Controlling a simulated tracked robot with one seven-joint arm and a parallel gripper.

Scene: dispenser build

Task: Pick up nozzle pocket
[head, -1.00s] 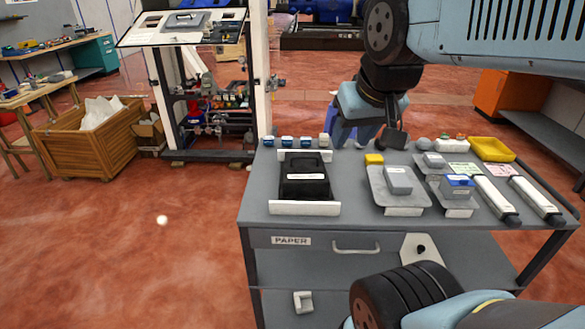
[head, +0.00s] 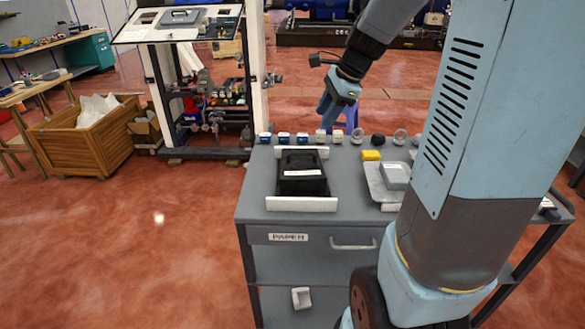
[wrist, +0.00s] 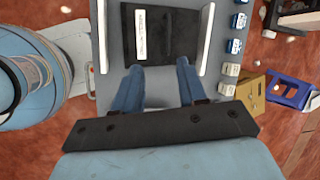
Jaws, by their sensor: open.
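My gripper (head: 337,108) is open and empty, with two blue fingers pointing down above the cart's far edge. Its fingers also show in the wrist view (wrist: 159,66). A black block (head: 302,180) with a white label sits between two white rails (head: 302,204) on the grey cart. In the wrist view the block (wrist: 175,40) lies ahead of the fingertips, apart from them as far as I can tell. The label's writing is too small to read, so I cannot tell whether this block is the nozzle pocket.
Several small blue-and-white blocks (head: 284,138) and round parts line the grey cart's (head: 258,200) back edge. My arm hides the cart's right side. A wooden crate (head: 85,145) stands left.

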